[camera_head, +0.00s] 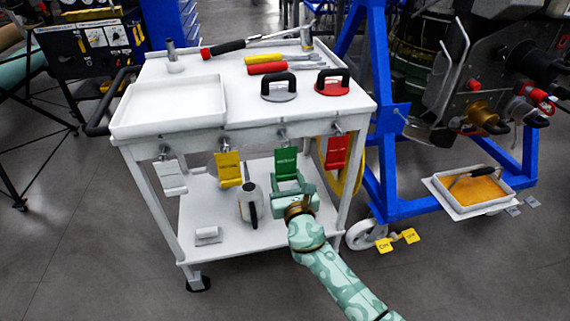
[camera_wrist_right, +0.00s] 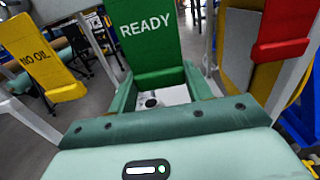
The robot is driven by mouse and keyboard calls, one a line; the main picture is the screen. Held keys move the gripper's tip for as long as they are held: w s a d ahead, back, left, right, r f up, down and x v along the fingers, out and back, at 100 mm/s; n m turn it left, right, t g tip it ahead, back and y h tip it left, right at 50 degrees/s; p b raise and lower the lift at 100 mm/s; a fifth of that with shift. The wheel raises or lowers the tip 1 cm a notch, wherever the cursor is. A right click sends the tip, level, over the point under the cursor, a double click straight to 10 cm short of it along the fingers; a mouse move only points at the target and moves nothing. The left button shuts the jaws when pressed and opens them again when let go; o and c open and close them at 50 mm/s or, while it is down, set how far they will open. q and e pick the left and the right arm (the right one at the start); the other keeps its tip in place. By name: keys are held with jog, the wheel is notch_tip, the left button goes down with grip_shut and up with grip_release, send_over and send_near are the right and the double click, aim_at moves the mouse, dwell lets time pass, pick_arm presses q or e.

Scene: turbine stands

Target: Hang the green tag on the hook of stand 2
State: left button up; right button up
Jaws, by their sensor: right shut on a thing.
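The green tag (camera_head: 286,160) hangs upright at the front edge of the white cart, below a small hook (camera_head: 281,133). In the wrist view the tag (camera_wrist_right: 150,50) reads READY. My right gripper (camera_head: 288,183) is shut on the tag's lower end, and its fingers also show in the wrist view (camera_wrist_right: 160,88). Whether the tag's top is still on the cart hook is not clear. A blue turbine stand (camera_head: 392,205) is at the right; I cannot read which number it has, and I cannot make out a free hook on it. My left gripper is not in view.
White (camera_head: 171,177), yellow (camera_head: 229,169) and red (camera_head: 336,152) tags hang along the cart (camera_head: 240,132). A tray (camera_head: 474,192) sits at the stand's right. Grey floor is open in front.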

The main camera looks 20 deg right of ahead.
jog(key=shift+s, duration=0.15)
jog(key=shift+s+a+p, duration=0.25)
jog(key=shift+s+p, duration=0.1)
jog(key=shift+s, duration=0.8)
